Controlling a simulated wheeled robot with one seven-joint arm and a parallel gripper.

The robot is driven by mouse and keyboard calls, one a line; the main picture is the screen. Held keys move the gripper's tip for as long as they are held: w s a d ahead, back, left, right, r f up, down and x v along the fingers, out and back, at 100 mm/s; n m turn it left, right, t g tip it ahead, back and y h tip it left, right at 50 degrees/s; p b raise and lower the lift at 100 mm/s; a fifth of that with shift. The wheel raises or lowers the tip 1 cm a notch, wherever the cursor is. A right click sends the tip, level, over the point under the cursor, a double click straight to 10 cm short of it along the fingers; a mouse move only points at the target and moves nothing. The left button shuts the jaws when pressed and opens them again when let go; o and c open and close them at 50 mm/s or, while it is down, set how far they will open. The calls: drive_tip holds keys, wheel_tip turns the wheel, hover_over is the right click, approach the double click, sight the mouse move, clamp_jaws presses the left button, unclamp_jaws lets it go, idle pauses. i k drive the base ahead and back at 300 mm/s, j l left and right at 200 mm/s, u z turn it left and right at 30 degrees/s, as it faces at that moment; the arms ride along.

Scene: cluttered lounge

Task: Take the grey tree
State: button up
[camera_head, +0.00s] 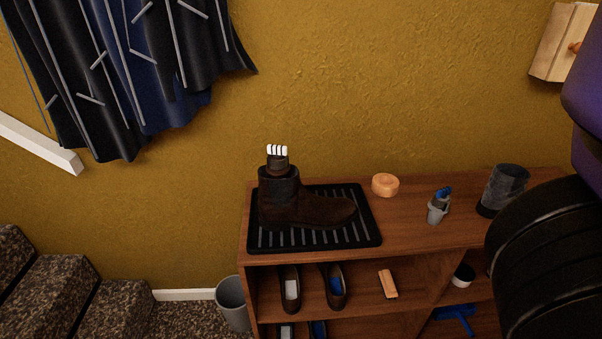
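No thing is plainly a grey tree; a shoe tree may be meant, but I cannot tell which. A dark brown boot (309,211) stands upright on a black ribbed tray (262,239) on top of the wooden shelf unit. A dark piece with a white ribbed top (277,150) sticks up out of the boot's shaft. On the shelf below, one dark shoe holds a pale grey-white insert (292,289) and the shoe beside it a blue insert (336,285). More shoes below are partly cut off. My gripper is not in view.
A brush (388,284) lies below. A grey bin (233,303) and carpeted stairs (60,290) are left. A wall box (559,42) hangs upper right.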

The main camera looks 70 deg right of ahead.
sight(438, 207)
drive_tip(key=z, duration=2.2)
drive_tip(key=k+j, duration=0.2)
drive_tip(key=j, duration=0.15)
drive_tip(key=k+j, duration=0.15)
drive_tip(key=j, duration=0.25)
drive_tip(key=k+j+z, duration=0.1)
drive_tip(key=j, duration=0.25)
drive_tip(key=k+j, duration=0.3)
drive_tip(key=j, duration=0.1)
